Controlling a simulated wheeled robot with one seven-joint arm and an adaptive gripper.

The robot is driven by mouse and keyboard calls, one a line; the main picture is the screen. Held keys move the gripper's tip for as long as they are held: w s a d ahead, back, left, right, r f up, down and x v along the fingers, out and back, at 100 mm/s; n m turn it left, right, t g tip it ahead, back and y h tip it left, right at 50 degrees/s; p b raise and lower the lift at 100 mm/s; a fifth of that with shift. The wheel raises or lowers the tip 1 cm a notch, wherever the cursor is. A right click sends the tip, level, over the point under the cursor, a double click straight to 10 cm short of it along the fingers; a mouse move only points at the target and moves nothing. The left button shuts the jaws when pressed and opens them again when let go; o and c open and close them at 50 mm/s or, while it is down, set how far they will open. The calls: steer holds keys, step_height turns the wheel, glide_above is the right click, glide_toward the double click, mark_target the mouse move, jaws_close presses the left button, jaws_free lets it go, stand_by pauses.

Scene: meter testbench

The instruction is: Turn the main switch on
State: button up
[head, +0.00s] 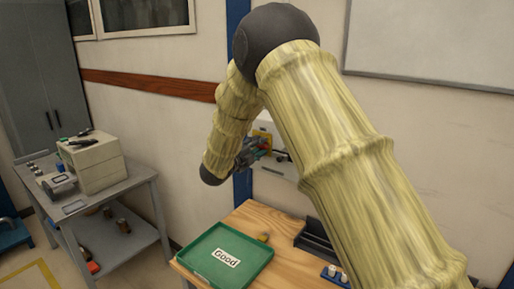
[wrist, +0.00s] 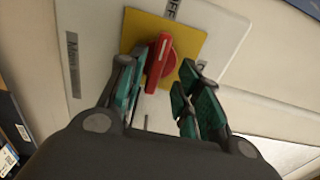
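The main switch is a red rotary handle (wrist: 154,68) on a yellow square plate (wrist: 188,40), fixed to a white wall panel (wrist: 92,22). Its handle runs roughly along the picture's vertical, tilted slightly, with its upper end towards the "OFF" label (wrist: 174,8). A "Main" label (wrist: 72,62) is at the left; another label at the right is mostly hidden. My gripper (wrist: 160,76) is open, its green-padded fingers on either side of the handle. The left finger is close to the handle; contact cannot be told. In the head view my gripper (head: 253,152) is at the panel's yellow plate (head: 263,133).
Below the panel is a wooden table (head: 252,217) with a green tray (head: 228,256) marked "Good" and a dark holder (head: 318,240). A grey cart (head: 110,205) with a beige box (head: 92,160) stands at the left. My arm hides part of the wall.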

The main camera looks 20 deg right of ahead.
steer(key=shift+s+r, duration=0.15)
steer(key=shift+s, duration=0.1)
steer(key=shift+c, duration=0.4)
steer(key=shift+w+f, duration=0.2)
steer(key=shift+w, duration=0.05)
steer(key=c, duration=0.3)
steer(key=shift+w+a+f, duration=0.2)
steer(key=shift+w+f, duration=0.2)
steer(key=shift+w, duration=0.2)
jaws_close()
steer(key=shift+s+d, duration=0.1)
steer(key=shift+s, duration=0.05)
